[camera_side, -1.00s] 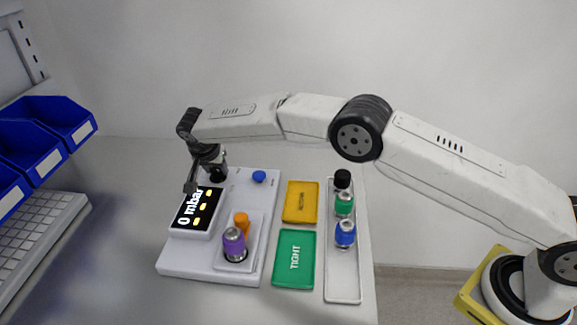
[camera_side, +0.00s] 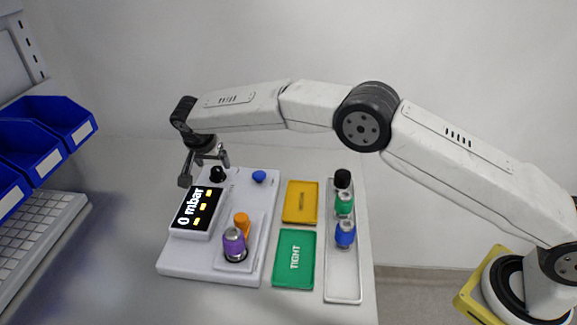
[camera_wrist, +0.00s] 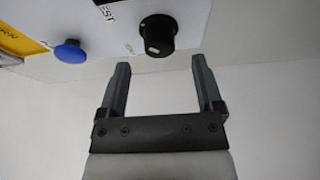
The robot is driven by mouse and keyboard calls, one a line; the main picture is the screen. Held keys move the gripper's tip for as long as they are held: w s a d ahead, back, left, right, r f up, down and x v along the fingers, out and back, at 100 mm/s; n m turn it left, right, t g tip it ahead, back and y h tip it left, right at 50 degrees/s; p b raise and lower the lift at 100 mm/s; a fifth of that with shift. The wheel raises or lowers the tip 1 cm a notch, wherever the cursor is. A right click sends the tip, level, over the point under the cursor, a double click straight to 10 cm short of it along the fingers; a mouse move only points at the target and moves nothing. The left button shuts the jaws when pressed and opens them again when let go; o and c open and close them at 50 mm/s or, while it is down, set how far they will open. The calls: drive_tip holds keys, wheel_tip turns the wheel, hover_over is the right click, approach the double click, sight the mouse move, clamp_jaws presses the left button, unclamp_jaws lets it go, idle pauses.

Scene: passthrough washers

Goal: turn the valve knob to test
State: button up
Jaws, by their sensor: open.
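The valve knob (camera_side: 217,174) is a small black knob at the back of the white test panel (camera_side: 185,263). In the wrist view the black knob (camera_wrist: 157,33) has a white mark on its side, and part of a label with "EST" shows to its left. My gripper (camera_side: 204,171) is open and empty, close to the knob and a little above the panel. In the wrist view my gripper (camera_wrist: 158,62) has its two fingers apart, with the knob just beyond the tips and between their lines. The fingers do not appear to touch it.
A blue button (camera_side: 259,176) sits right of the knob. The display (camera_side: 196,211) reads 0 mbar. A purple fitting (camera_side: 234,245) and an orange part (camera_side: 242,222) stand in front. Yellow (camera_side: 300,214) and green (camera_side: 294,275) trays and a fittings rack (camera_side: 343,283) lie right.

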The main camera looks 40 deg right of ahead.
sight(221, 185)
drive_tip(key=v, duration=0.4)
drive_tip(key=shift+s+r, duration=0.15)
drive_tip(key=shift+r, duration=0.05)
drive_tip(key=s+d+n, duration=0.1)
drive_tip(key=d, duration=0.2)
drive_tip(key=s+d+n, duration=0.1)
drive_tip(key=s+d, duration=0.1)
drive_tip(key=s+d+r+n+y, duration=0.1)
drive_tip(key=s+d, duration=0.1)
drive_tip(key=d, duration=0.1)
drive_tip(key=shift+s+d+r+n, duration=0.1)
drive_tip(key=shift+s+d+n, duration=0.15)
drive_tip(key=shift+d+n, duration=0.1)
drive_tip(key=s+d+n, duration=0.1)
drive_tip(key=s+d, duration=0.2)
drive_tip(key=s, duration=0.2)
drive_tip(key=s+d+n+y, duration=0.1)
drive_tip(key=s+d, duration=0.3)
drive_tip(key=s, duration=0.2)
drive_tip(key=s+d+f+n+y, duration=0.1)
drive_tip(key=s+d+n, duration=0.1)
drive_tip(key=s, duration=0.4)
drive_tip(key=shift+s+d+g, duration=0.15)
drive_tip(key=shift+d+g, duration=0.15)
drive_tip(key=shift+d, duration=0.4)
drive_tip(key=s+d+f+n, duration=0.1)
drive_tip(key=s+d+f, duration=0.1)
drive_tip(key=s, duration=0.8)
drive_tip(key=shift+s+d, duration=0.4)
drive_tip(key=shift+d, duration=0.05)
